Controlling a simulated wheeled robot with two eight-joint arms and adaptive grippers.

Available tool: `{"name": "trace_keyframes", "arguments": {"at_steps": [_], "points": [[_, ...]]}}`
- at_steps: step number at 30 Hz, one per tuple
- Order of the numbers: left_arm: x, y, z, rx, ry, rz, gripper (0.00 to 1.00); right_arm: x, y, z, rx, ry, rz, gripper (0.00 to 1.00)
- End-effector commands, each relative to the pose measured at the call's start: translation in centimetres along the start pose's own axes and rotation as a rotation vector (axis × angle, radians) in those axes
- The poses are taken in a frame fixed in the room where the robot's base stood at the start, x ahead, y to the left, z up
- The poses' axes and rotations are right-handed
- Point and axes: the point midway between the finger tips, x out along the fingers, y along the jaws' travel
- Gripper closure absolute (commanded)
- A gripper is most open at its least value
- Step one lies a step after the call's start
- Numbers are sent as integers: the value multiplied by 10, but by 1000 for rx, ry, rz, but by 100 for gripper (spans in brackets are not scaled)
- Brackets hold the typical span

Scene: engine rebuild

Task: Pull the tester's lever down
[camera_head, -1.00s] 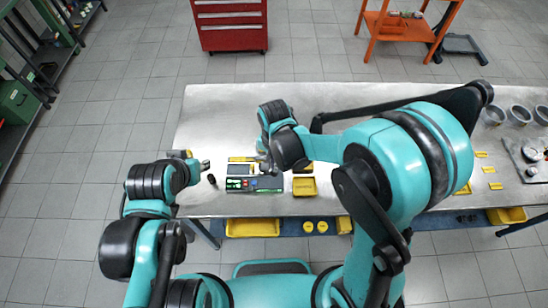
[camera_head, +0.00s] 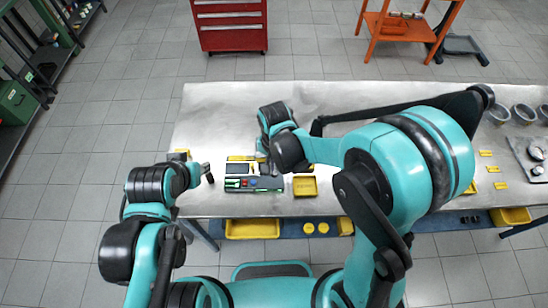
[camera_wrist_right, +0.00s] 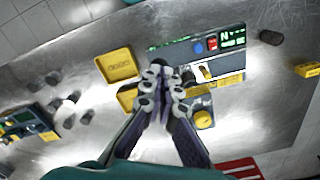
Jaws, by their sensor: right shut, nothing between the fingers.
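The tester (camera_head: 240,185) is a dark grey box near the table's front edge, with a blue and a red button. In the right wrist view the tester (camera_wrist_right: 175,55) shows green display marks. My right gripper (camera_head: 263,168) is over the tester's right part in the head view. In the right wrist view my right gripper (camera_wrist_right: 162,70) is shut and empty, with its fingertips close beside the tester. I cannot clearly make out the lever; the fingers may hide it. My left gripper (camera_head: 207,170) is left of the tester, small and dark; its jaws are unclear.
A yellow tray (camera_head: 305,187) stands just right of the tester and also shows in the right wrist view (camera_wrist_right: 119,66). Several grey bowls (camera_head: 522,114) stand at the table's right end. The table's back left area is clear.

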Motion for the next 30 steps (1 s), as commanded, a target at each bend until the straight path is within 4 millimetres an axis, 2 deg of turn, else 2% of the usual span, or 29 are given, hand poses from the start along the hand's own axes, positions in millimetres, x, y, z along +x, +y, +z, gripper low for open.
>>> {"name": "trace_keyframes", "arguments": {"at_steps": [13, 24, 30], "points": [[14, 0, 10, 0, 0, 0, 65, 17, 2, 4, 0, 0, 0, 100], [14, 0, 10, 0, 0, 0, 65, 17, 2, 4, 0, 0, 0, 100], [22, 0, 15, 0, 0, 0, 65, 26, 3, 5, 0, 0, 0, 100]]}}
